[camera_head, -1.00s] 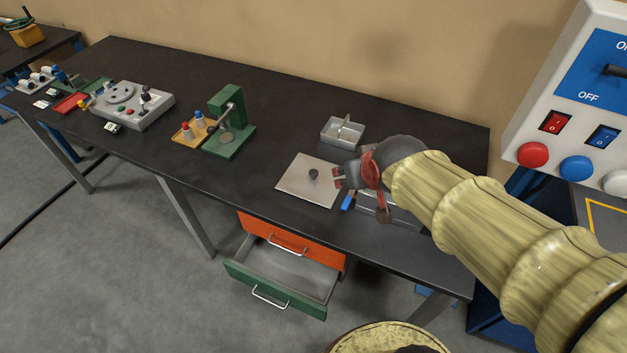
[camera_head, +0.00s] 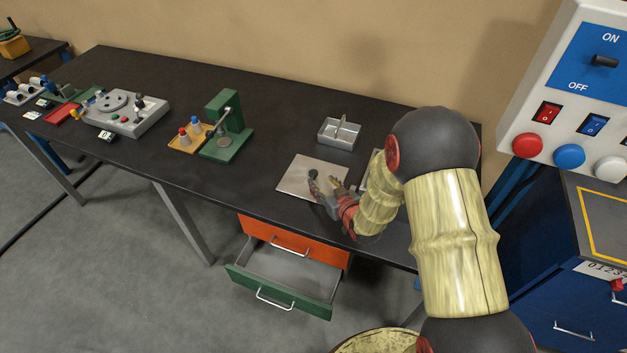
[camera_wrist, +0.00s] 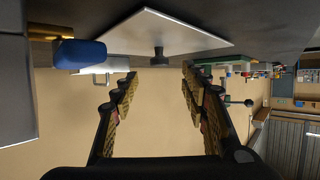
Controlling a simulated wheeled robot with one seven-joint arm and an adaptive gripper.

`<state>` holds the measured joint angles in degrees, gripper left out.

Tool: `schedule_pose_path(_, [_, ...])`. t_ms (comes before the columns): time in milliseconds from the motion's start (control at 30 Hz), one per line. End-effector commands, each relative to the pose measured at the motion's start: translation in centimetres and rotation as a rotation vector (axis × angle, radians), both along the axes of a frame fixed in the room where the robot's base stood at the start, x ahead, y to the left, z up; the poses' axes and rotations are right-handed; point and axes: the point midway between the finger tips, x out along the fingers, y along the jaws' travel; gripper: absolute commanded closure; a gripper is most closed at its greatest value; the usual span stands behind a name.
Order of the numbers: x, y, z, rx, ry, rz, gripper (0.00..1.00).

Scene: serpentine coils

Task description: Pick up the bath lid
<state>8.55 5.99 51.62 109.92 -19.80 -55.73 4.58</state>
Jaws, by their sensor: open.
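The bath lid (camera_head: 294,176) is a flat grey metal plate with a small dark knob, lying on the black bench. In the wrist view, the lid (camera_wrist: 190,30) spans the top of the picture, and its knob (camera_wrist: 158,53) points down between the lines of my fingers. My gripper (camera_head: 327,187) is open and low over the lid's right part, close to the knob. In the wrist view, my gripper (camera_wrist: 158,75) has empty space between its fingers, and the knob appears just beyond the fingertips.
A grey metal box (camera_head: 339,133) stands behind the lid. My arm mostly hides another metal container (camera_head: 369,171) to the right. A blue block-like part (camera_wrist: 80,54) shows beside the lid. A green stand (camera_head: 229,127) is to the left. An open drawer (camera_head: 285,270) hangs below the bench.

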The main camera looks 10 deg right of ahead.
Motion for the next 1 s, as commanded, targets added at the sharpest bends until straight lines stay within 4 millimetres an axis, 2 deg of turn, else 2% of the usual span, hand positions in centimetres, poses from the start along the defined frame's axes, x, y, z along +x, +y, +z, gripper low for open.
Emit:
schedule_pose_path(500, [5.8, 0.9, -2.2, 0.000, 0.001, 0.000, 0.55])
schedule_pose_path(833, [6.3, 0.9, -2.2, -0.001, 0.001, -0.001, 0.56])
schedule_pose_path(1000, [6.3, 0.9, -2.2, -0.001, 0.001, -0.001, 0.65])
